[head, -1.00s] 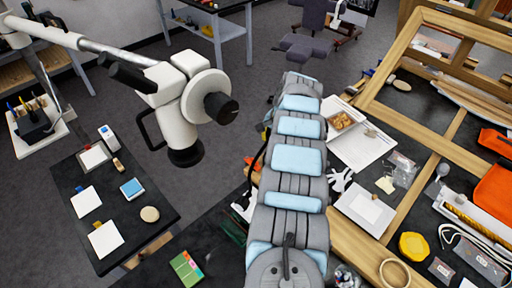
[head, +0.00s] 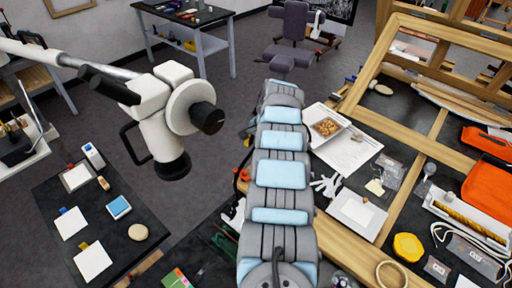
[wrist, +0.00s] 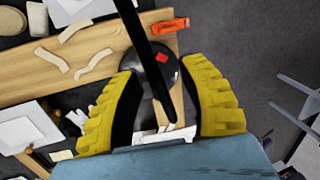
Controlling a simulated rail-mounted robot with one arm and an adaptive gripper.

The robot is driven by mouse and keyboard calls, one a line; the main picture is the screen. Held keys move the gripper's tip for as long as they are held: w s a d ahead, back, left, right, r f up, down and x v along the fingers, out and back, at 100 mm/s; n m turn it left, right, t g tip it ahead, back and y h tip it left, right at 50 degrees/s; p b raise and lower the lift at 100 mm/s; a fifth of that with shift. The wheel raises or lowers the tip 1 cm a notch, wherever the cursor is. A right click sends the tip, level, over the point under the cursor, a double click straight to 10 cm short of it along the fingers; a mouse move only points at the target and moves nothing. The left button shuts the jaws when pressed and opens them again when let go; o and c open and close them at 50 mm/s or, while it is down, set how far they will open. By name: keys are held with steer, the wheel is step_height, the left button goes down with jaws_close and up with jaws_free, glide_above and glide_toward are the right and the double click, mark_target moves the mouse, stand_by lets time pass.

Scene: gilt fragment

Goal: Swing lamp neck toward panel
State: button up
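A slim black rod (wrist: 146,50), which looks like the lamp neck, runs down between my gripper's fingers in the wrist view. Below it is a round black disc (wrist: 140,62) with a red patch, perhaps the lamp's base. My gripper (wrist: 160,66) has two yellow ribbed fingers, spread wide on either side of the rod with no visible contact. In the head view, my grey and light blue arm hides the gripper and the lamp. A large wooden frame (head: 409,130) lies at right; I cannot tell which piece is the panel.
A white boom-mounted instrument (head: 165,120) hangs at left above a small dark table (head: 105,190). An orange clamp-like object (wrist: 169,25) sits at the wooden board's edge in the wrist view. Grey floor (head: 230,75) is open behind my arm.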

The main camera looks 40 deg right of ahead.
steer(key=shift+r, duration=0.1)
steer(key=v, duration=1.1)
steer(key=shift+s+r, duration=0.2)
steer(key=shift+r, duration=0.15)
